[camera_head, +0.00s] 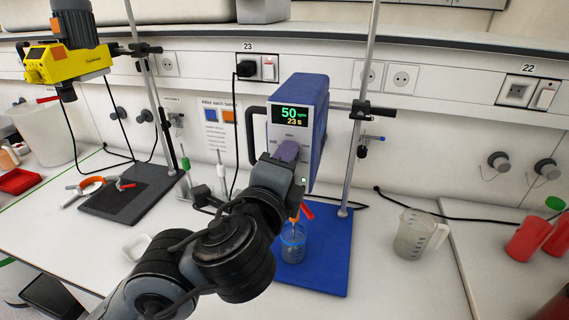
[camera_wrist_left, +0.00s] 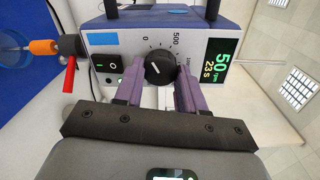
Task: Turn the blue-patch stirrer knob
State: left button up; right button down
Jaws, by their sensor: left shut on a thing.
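The blue-cased stirrer (camera_head: 308,92) is mounted on a stand over a blue base plate (camera_head: 328,262). Its display (camera_head: 291,115) reads 50 rpm and 23 s. In the left wrist view the stirrer's front carries a blue patch (camera_wrist_left: 103,40), a power switch (camera_wrist_left: 110,65) and a black knob (camera_wrist_left: 160,69) with a white pointer line and a scale marked 0 and 500. My left gripper (camera_head: 287,152) is at the stirrer's front, hiding the knob in the head view. Its purple fingers (camera_wrist_left: 160,86) are shut on the knob, one on each side. My right gripper is not in view.
A glass beaker (camera_head: 292,246) stands on the blue base plate under the stirrer's red and orange parts. A yellow stirrer (camera_head: 66,62) hangs on another stand at the left. A clear measuring jug (camera_head: 415,235) stands at the right, with bare bench around it.

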pick_arm(q)
jog(key=shift+n, duration=0.3)
jog(key=o, duration=1.1)
jog(key=shift+c, duration=0.2)
jog(key=shift+s, duration=0.1)
jog(key=p+v, duration=0.3)
jog(key=v, duration=0.7)
jog(key=shift+s, duration=0.3)
jog(key=shift+a, duration=0.1)
